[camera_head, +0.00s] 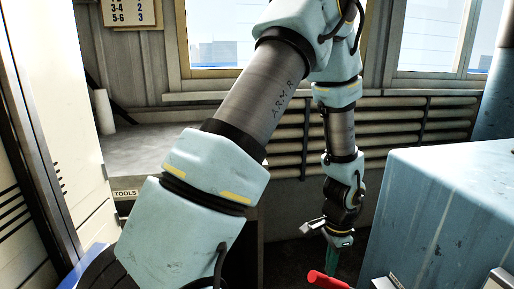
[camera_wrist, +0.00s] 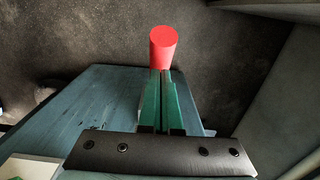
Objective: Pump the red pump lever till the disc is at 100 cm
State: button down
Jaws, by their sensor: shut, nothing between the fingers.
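The red pump lever (camera_head: 325,281) shows at the bottom edge of the head view, beside the light blue box at the right; only its red end is in frame. In the wrist view the lever's red cylindrical end (camera_wrist: 163,47) stands just past the fingertips. My gripper (camera_wrist: 163,73) has its green fingers together with nothing between them. In the head view my gripper (camera_head: 331,265) points down right above the red lever; I cannot tell whether they touch. The disc and any centimetre scale are not in view.
The light blue box (camera_head: 445,215) fills the lower right, close to my gripper; its blue side (camera_wrist: 75,105) shows in the wrist view. A grey bench (camera_head: 150,155), marked TOOLS, is at the left. Pipes (camera_head: 400,130) run along the wall under windows. Dark floor (camera_wrist: 60,40) lies below.

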jog(key=shift+f, duration=0.1)
jog(key=shift+f+b, duration=1.4)
jog(key=shift+f, duration=0.6)
notch_tip(320, 180, up, 4)
jog(key=p, duration=0.4)
jog(key=shift+r, duration=0.2)
jog(key=shift+f, duration=0.1)
